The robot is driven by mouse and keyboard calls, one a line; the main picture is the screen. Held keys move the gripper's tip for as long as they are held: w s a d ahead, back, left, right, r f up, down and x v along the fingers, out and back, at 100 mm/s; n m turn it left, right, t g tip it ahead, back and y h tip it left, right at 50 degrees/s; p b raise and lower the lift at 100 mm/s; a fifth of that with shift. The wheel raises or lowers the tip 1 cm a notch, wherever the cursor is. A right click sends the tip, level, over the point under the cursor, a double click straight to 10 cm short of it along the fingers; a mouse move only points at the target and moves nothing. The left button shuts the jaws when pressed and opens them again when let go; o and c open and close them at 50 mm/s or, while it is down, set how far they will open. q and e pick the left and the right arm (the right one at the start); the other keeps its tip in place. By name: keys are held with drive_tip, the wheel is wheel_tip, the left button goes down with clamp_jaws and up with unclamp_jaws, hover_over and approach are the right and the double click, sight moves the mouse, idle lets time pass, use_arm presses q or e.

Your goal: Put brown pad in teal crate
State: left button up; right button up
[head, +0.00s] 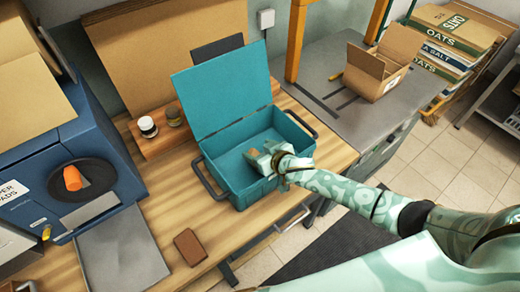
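The teal crate (231,192) stands on the wooden bench with its lid (222,90) raised at the back. My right gripper (257,158) reaches in from the right and is over the crate's opening. A small brown patch (256,153) shows at its fingertips. I cannot tell whether it is a pad held between them or one lying in the crate behind them. Another brown pad (190,247) lies flat on the bench, in front of the crate and to its left. My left gripper is not in view.
A blue machine (70,160) with an orange knob and a grey plate (122,258) stand at left. An open cardboard box (378,72) is on the grey counter at right. Bench around the brown pad is clear.

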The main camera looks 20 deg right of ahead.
drive_tip(key=shift+r, duration=0.15)
drive_tip(key=shift+r+p, duration=0.55)
drive_tip(key=shift+r, duration=0.05)
drive_tip(key=p+v, duration=0.3)
drive_tip(key=v, duration=0.7)
drive_tip(key=shift+s+d, duration=0.15)
drive_tip(key=shift+s, duration=0.25)
drive_tip(key=shift+s+d+r, duration=0.2)
drive_tip(key=shift+s+r, duration=0.05)
drive_tip(key=shift+s, duration=0.25)
